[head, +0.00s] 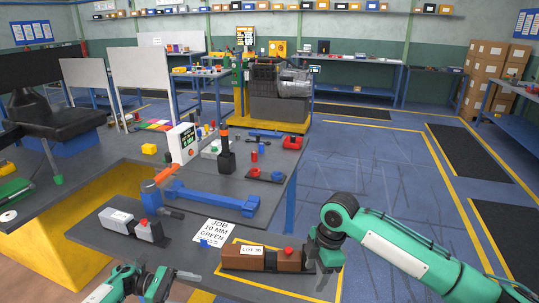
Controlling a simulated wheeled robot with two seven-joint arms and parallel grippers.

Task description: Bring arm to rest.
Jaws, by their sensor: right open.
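My right arm comes in from the right, green with a white panel. Its dark gripper (325,262) is open, at the right end of a brown block marked LOT (243,257) that lies inside a yellow outline on the dark bench. I cannot tell whether it touches the block or the dark part beside it. A red knob (289,251) sits on the brown piece. My left gripper (160,285) is at the bottom left edge, partly cut off, over the bench front. Its jaw state is unclear, and I see nothing held in it.
A grey block (117,219), a JOB 10 MM GREEN card (217,233) and a blue bar (212,199) lie on the bench. Open blue floor (360,180) lies to the right.

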